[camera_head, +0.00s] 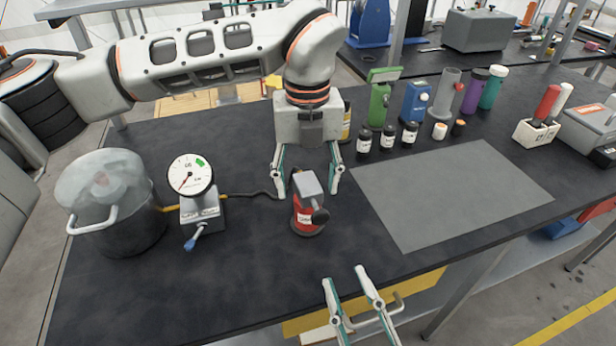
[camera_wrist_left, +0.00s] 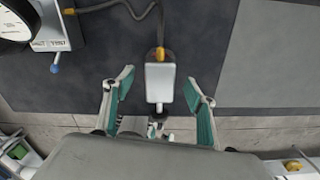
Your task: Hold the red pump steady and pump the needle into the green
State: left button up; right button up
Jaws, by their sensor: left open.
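The red pump (camera_head: 307,220) stands upright on the dark table, with a grey block on top and a black knob at its right side. My left gripper (camera_head: 307,193) is open above it, one finger on each side of the grey top. The left wrist view shows the pump's pale top (camera_wrist_left: 159,82) between the spread fingers (camera_wrist_left: 158,84), with gaps on both sides. The gauge (camera_head: 189,176) has a white dial; its red needle points lower left, away from the green patch at upper right. My right gripper (camera_head: 345,274) is open and empty at the table's front edge.
A lidded pot (camera_head: 115,215) stands left of the gauge. A dark hose (camera_head: 250,194) runs from the gauge toward the pump. A grey mat (camera_head: 450,195) lies bare at right, with several bottles and small devices behind it.

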aim_at(308, 208)
pick_arm(q)
jog(key=shift+f, duration=3.6)
jog(key=c, duration=1.6)
jog(key=shift+o, duration=0.2)
pick_arm(e)
grip_shut()
